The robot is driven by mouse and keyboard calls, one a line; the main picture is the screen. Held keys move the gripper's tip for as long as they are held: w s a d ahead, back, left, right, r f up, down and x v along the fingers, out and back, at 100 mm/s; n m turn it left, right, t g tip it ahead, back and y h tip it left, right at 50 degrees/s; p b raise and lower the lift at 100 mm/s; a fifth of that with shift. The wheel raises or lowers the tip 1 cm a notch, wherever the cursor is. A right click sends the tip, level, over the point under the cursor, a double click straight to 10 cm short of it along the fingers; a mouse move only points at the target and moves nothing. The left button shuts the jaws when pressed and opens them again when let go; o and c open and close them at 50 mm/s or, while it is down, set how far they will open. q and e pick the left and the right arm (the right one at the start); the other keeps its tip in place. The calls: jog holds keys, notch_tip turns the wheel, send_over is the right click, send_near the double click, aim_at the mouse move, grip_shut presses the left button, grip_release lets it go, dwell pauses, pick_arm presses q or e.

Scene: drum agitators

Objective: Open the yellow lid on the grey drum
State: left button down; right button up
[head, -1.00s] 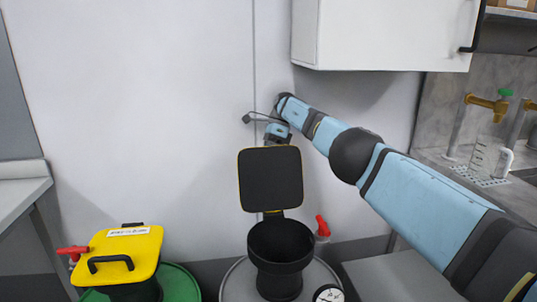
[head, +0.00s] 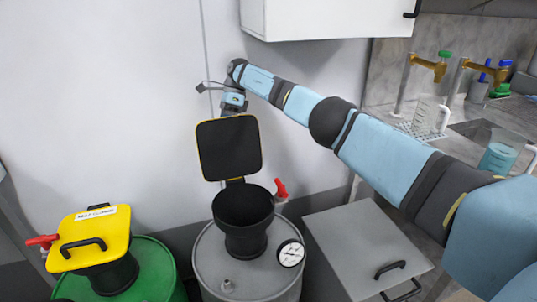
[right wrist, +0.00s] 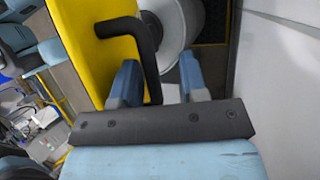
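The grey drum (head: 216,264) stands in the middle of the head view with a black funnel (head: 243,222) on top. Its lid (head: 229,150) is swung up and stands nearly upright behind the funnel mouth, black underside facing me and thin yellow rim showing. My right gripper (head: 233,103) is behind the lid's upper edge, its fingers mostly hidden there. In the right wrist view, the lid's yellow face (right wrist: 85,50) and black bar handle (right wrist: 147,50) are close. The right gripper (right wrist: 159,64) has its blue fingers apart, with the handle's end between them. My left gripper is not visible.
A green drum (head: 152,270) with a shut yellow lid (head: 90,232) stands at the left. A red valve handle (head: 281,188) and a gauge (head: 290,253) are at the grey drum. A white cabinet (head: 330,18) hangs above my right arm. A grey box (head: 365,245) stands at right.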

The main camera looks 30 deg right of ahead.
jog(key=shift+s+a+r+t+p, duration=0.15)
jog(key=shift+s+r+t+p, duration=0.55)
jog(key=shift+p, duration=0.85)
jog(key=s+a+p, duration=0.4)
jog(key=s+p, duration=0.5)
jog(key=s, duration=0.6)
jog(key=s+a+f+n+t+h+p, duration=0.15)
jog(key=s+f+t, duration=0.25)
jog(key=s+f, duration=0.55)
jog(key=v, duration=0.9)
jog(key=shift+r, duration=0.35)
